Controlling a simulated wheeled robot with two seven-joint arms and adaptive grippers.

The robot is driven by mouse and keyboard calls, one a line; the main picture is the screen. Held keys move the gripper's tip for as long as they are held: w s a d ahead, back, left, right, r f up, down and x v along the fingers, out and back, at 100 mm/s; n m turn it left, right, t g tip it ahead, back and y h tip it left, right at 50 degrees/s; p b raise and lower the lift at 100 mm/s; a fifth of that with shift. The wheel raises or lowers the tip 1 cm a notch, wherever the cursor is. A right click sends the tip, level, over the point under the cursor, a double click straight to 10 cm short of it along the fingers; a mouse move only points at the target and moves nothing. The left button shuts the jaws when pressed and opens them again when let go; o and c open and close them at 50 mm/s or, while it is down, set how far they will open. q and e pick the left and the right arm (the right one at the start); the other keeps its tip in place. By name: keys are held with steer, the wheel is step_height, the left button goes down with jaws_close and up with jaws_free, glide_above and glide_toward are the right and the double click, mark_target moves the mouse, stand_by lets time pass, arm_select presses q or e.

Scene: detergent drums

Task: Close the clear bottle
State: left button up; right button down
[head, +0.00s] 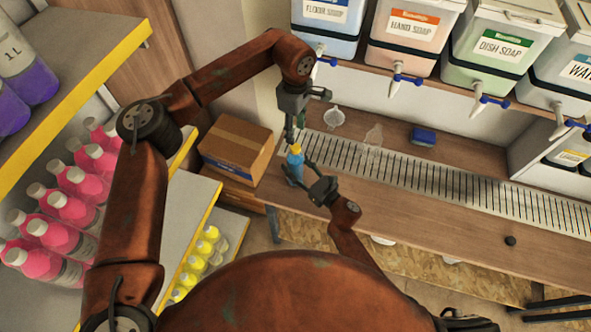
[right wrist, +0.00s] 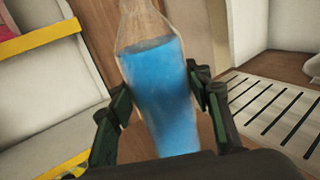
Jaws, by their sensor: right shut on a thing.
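A clear bottle (right wrist: 160,95) with blue liquid is between the fingers of my right gripper (right wrist: 158,103), which is shut on its body. In the head view the blue bottle (head: 295,170) is held by the right gripper (head: 308,183) near the counter's left end, almost upright. A small yellow-orange part (head: 296,149) shows at its top; I cannot tell whether it is a cap. The bottle's top is cut off in the right wrist view. My left gripper (head: 294,128) points down just above the bottle's top; its finger opening is unclear.
A white funnel-like piece (head: 334,117) and an empty transparent bottle (head: 373,138) stand by the drain grate (head: 460,184). A blue sponge (head: 423,137) lies behind. A small black round piece (head: 510,240) is on the right counter. Soap drums (head: 405,30) hang over the back; a cardboard box (head: 236,148) is left.

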mark_target(295, 146)
arm_select(q)
steer(key=n, duration=1.2)
steer(key=shift+w, duration=0.1)
steer(key=n, duration=1.2)
steer(key=shift+w+n, duration=0.1)
steer(key=shift+n, duration=0.2)
steer(key=shift+f, duration=4)
steer(key=shift+c, duration=0.3)
jaws_close()
